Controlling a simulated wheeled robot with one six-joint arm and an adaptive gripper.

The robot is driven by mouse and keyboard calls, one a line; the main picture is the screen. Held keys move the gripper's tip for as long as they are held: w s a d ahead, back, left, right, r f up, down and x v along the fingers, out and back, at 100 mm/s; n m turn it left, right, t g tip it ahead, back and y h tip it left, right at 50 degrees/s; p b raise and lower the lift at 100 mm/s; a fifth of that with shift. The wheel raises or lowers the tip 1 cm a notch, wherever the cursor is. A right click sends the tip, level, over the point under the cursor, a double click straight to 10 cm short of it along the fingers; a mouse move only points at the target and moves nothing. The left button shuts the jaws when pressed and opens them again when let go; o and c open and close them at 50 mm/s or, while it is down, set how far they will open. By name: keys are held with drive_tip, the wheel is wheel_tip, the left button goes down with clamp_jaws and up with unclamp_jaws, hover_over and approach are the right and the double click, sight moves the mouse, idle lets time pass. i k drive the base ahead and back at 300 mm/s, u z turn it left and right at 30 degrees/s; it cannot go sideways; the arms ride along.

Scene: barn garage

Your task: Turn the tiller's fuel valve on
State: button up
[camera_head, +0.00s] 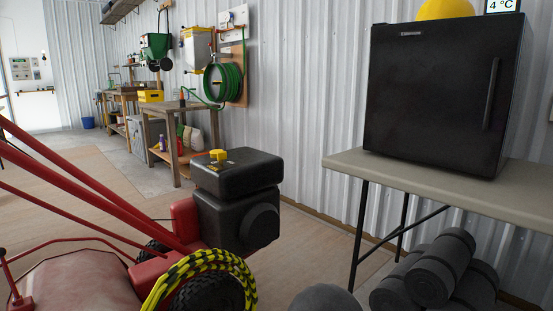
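The tiller stands at the lower left, with long red handlebars (95,190) and a black engine block (236,200). A small yellow part (217,155) sits on top of the engine; I cannot tell for sure whether it is the fuel valve, nor its setting. A yellow-and-black rope (190,270) hangs in a loop over the tiller's near side, in front of a black tire (210,293). My gripper is not in view.
A folding table (350,163) at the right holds a black mini fridge (440,95). Grey rolls (437,268) lie under it. A wooden workbench (185,113) and a green hose reel (224,84) are farther back. Open floor (307,250) lies between tiller and table.

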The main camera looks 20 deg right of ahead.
sight(220, 157)
drive_tip(key=u, duration=0.05)
drive_tip(key=k, duration=0.4)
drive_tip(key=z, duration=1.3)
drive_tip(key=i, duration=1.65)
drive_tip(key=u, duration=0.8)
